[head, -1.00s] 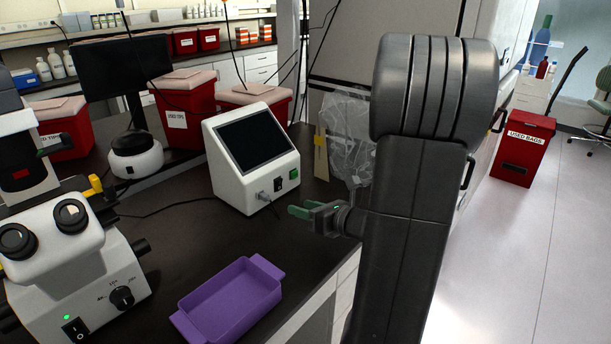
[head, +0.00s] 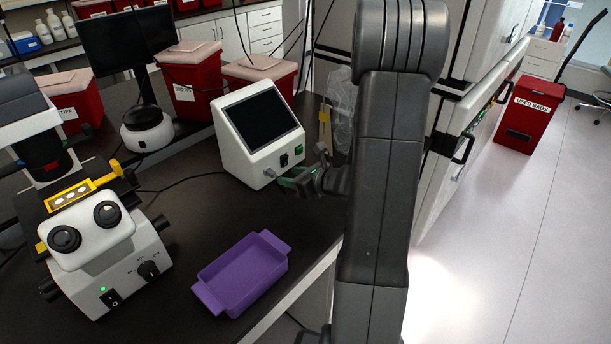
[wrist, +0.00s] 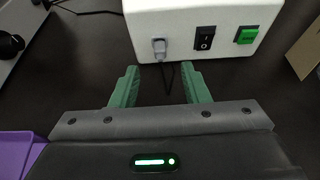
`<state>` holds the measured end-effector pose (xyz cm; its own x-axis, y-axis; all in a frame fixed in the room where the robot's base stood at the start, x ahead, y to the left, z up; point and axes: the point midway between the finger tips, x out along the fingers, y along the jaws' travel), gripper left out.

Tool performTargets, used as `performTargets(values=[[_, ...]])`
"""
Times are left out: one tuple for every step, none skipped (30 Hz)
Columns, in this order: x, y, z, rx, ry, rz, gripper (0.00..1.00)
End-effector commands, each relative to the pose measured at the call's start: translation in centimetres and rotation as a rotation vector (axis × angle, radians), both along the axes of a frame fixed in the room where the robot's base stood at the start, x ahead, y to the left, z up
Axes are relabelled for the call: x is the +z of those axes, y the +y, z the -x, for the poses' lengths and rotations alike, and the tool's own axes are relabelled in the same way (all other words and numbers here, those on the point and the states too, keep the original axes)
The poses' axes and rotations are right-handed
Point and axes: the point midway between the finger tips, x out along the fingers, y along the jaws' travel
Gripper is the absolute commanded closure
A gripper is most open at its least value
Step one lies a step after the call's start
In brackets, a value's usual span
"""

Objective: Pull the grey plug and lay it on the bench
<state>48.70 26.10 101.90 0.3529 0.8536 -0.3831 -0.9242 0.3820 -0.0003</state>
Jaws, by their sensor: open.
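The grey plug (wrist: 160,47) sits in the front face of the white cell processor (wrist: 205,18), left of a black rocker switch and a green button. Its dark cord (wrist: 167,75) hangs down between my fingers in the wrist view. In the head view the plug (head: 270,172) shows small at the processor's lower front, just left of my gripper (head: 293,182). My gripper (wrist: 160,80) is open, its two green fingers pointing at the processor. The plug is beyond the fingertips, nearer the left finger's side, and not touched. The dark bench (head: 200,205) is bare in front of the processor.
A purple tray (head: 243,270) lies on the bench in front, with a microscope (head: 105,235) to its left. A clear bag (head: 342,110) hangs behind my arm. Red bins (head: 190,85) stand behind. Bench between tray and processor is free.

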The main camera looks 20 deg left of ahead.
Motion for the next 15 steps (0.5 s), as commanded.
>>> performTargets(values=[[-0.3,1.0,-0.3,0.003,0.003,0.0,0.58],[-0.6,1.5,-0.5,0.003,0.003,0.001,0.58],[-0.8,2.1,-0.8,0.002,0.002,0.0,0.58],[-1.0,2.5,-1.0,0.002,0.002,0.0,0.58],[-1.2,2.9,-1.1,0.003,0.002,0.001,0.58],[-1.5,3.5,-1.3,0.002,0.002,0.0,0.58],[-1.6,3.8,-1.5,0.002,0.001,0.0,0.58],[-1.7,4.1,-1.6,0.002,0.001,0.001,0.58],[-1.9,4.5,-1.8,0.001,0.002,0.0,0.58],[-2.0,4.7,-1.9,0.001,0.002,0.0,0.58],[-2.1,5.0,-2.0,0.001,0.001,0.0,0.58],[-2.2,5.2,-2.1,0.001,0.0,0.0,0.58],[-2.3,5.3,-2.2,0.001,0.001,0.001,0.58],[-2.4,5.4,-2.2,0.0,0.0,0.001,0.58],[-2.5,5.5,-2.3,0.0,0.0,0.001,0.58]])
